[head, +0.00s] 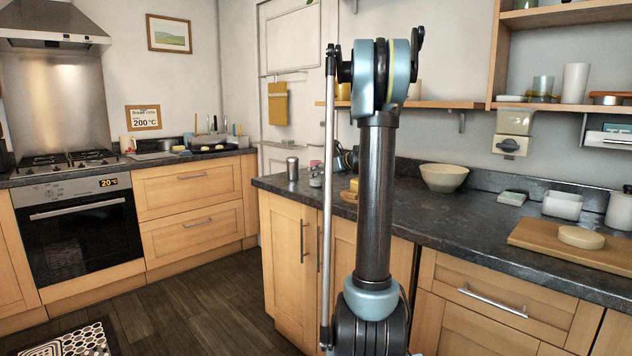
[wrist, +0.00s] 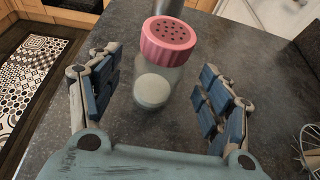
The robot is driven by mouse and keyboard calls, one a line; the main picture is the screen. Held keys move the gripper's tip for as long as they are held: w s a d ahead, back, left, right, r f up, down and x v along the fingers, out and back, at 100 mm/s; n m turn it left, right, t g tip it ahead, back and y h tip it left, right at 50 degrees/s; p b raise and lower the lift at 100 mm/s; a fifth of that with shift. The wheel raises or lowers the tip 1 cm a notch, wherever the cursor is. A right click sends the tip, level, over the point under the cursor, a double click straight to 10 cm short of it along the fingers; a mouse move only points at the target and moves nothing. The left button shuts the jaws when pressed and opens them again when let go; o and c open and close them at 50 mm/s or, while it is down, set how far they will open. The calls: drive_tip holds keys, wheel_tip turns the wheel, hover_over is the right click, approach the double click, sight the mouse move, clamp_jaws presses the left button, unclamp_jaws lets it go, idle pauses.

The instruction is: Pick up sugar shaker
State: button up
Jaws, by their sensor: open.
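The sugar shaker (wrist: 166,42) has a pink-red lid with dark holes and a clear body with white contents. It stands on the dark counter in the wrist view. My gripper (wrist: 158,66) is open, with one finger to each side of the shaker. I see counter between each finger and the shaker, and the jaws hold nothing. In the head view the shaker (head: 316,175) looks like a small pinkish shape near the counter's left end. My gripper (head: 346,160) is mostly hidden there behind my arm.
A metal cylinder (head: 292,168) stands just beyond the shaker. A yellowish item (head: 350,192) lies nearby on the counter. A wire whisk (wrist: 311,145) shows at the wrist view's right edge. A cream bowl (head: 444,177) stands farther right, with dark counter (head: 420,205) clear before it.

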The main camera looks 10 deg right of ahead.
drive_tip(key=x, duration=0.4)
drive_tip(key=shift+s, duration=0.1)
drive_tip(key=c, duration=1.2)
